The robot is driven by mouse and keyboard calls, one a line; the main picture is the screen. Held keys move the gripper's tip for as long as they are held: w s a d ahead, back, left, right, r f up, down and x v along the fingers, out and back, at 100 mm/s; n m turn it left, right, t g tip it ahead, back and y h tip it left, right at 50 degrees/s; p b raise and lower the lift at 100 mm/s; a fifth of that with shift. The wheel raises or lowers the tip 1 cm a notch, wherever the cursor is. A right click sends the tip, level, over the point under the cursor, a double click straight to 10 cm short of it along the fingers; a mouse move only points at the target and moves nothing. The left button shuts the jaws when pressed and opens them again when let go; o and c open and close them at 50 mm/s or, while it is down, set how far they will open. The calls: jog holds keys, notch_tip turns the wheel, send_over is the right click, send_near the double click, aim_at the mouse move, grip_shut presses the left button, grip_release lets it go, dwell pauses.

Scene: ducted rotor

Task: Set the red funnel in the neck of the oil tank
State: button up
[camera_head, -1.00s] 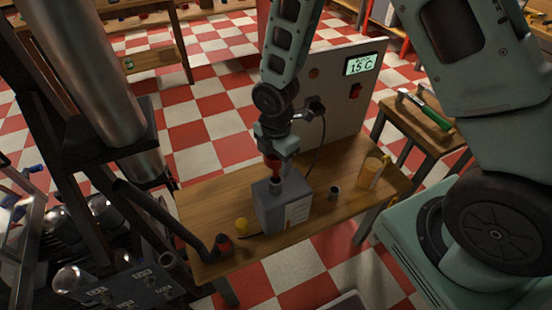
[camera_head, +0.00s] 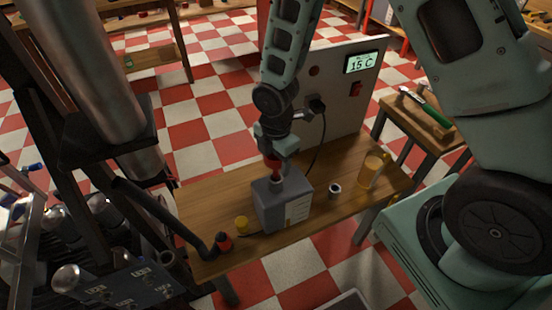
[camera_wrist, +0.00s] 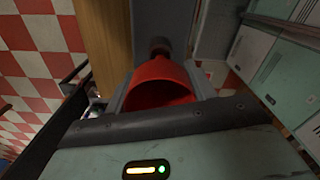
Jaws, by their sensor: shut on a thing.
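The grey oil tank (camera_head: 275,206) stands upright on the wooden table, with a pale label on its front. The red funnel (camera_head: 272,165) is right above the tank's neck (camera_head: 277,180), its lower end at or in the neck; I cannot tell how deep it sits. My gripper (camera_head: 274,155) is shut on the funnel from above. In the wrist view the funnel (camera_wrist: 160,85) shows its wide open mouth between the fingers, with a dark round part beyond it.

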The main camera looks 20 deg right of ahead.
aim_at(276, 176)
jog(key=shift+f+b, duration=1.75)
jog(key=shift+f, duration=0.8)
jog(key=o, duration=1.1)
jog(key=shift+c, duration=0.2)
notch_tip(276, 176, up, 18)
jog(key=shift+f+p, duration=0.25)
jog(key=shift+p, duration=0.05)
jog(key=s+a+r+m, duration=0.3)
jog(key=s+m, duration=0.4)
jog(key=s, duration=0.3)
jog(key=s+a+r+m, duration=0.2)
jog(key=s+m, duration=0.4)
jog(key=s, duration=0.4)
jog(key=shift+a+r+m+y, duration=0.3)
jog(key=shift+a+r+m, duration=0.1)
jog(key=shift+a, duration=0.3)
